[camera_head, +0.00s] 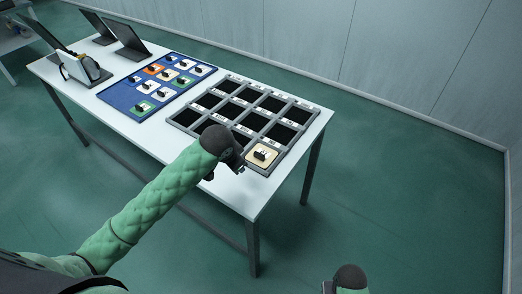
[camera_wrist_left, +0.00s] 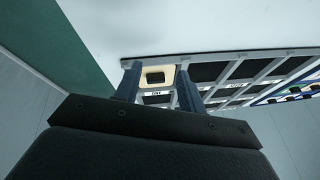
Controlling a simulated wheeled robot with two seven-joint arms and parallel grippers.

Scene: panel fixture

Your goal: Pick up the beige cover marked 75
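A beige cover (camera_head: 262,154) with a black handle lies in the near right corner compartment of the grey panel fixture (camera_head: 171,122). Its marking is too small to read. In the left wrist view the beige cover (camera_wrist_left: 144,77) shows beyond and between my left gripper's fingers. My left gripper (camera_head: 240,167) is just left of the cover in the head view, apart from it and above the table. In the left wrist view the left gripper (camera_wrist_left: 158,88) has its two fingers spread, with nothing held. My right gripper (camera_head: 328,287) is only partly visible at the bottom edge, clear of the table.
The fixture's other compartments are dark and empty. A blue tray (camera_head: 121,104) with several coloured covers lies to its left on the white table (camera_head: 262,196). Dark tilted screens (camera_head: 129,40) and a holder (camera_head: 80,68) stand at the far left end. A wall rises behind.

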